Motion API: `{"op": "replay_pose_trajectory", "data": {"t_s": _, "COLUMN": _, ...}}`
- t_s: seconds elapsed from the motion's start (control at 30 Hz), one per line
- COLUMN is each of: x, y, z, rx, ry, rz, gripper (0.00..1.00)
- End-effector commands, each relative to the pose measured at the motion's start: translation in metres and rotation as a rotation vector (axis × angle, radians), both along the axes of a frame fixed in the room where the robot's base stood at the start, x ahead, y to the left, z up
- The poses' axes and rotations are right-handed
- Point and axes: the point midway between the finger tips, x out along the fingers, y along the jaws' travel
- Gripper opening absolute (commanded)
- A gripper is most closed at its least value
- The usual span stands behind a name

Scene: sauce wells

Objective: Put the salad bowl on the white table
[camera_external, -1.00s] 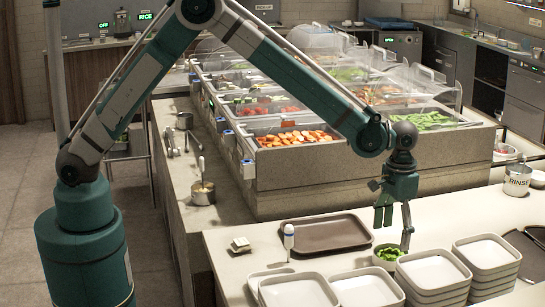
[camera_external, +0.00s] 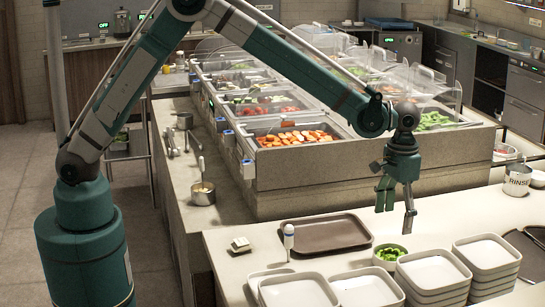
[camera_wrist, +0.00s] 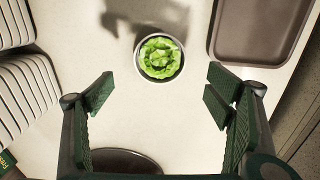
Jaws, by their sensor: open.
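My gripper (camera_external: 398,210) is open and empty, above the table and a little above and right of the bowl in the external view. In the wrist view its fingers (camera_wrist: 160,95) are wide apart, and the bowl lies beyond the fingertips, touching neither.
A brown tray (camera_external: 290,248) lies left of the bowl. Stacks of white square dishes (camera_external: 433,272) stand close in front. A white-capped bottle (camera_external: 289,237) stands by the tray. A RINSE pot (camera_external: 517,183) is at the right.

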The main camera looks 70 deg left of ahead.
Motion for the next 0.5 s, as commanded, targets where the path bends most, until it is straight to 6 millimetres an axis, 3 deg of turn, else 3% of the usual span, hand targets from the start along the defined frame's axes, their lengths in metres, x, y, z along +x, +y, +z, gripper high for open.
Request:
{"op": "replay_pose_trajectory", "data": {"t_s": 0.27, "x": -0.002, "y": 0.003, "z": 0.004, "rx": -0.001, "ry": -0.003, "rz": 0.000, "gripper": 0.79}}
{"op": "replay_pose_trajectory", "data": {"t_s": 0.5, "x": -0.013, "y": 0.019, "z": 0.029, "rx": -0.008, "ry": -0.025, "rz": 0.001, "gripper": 0.79}}
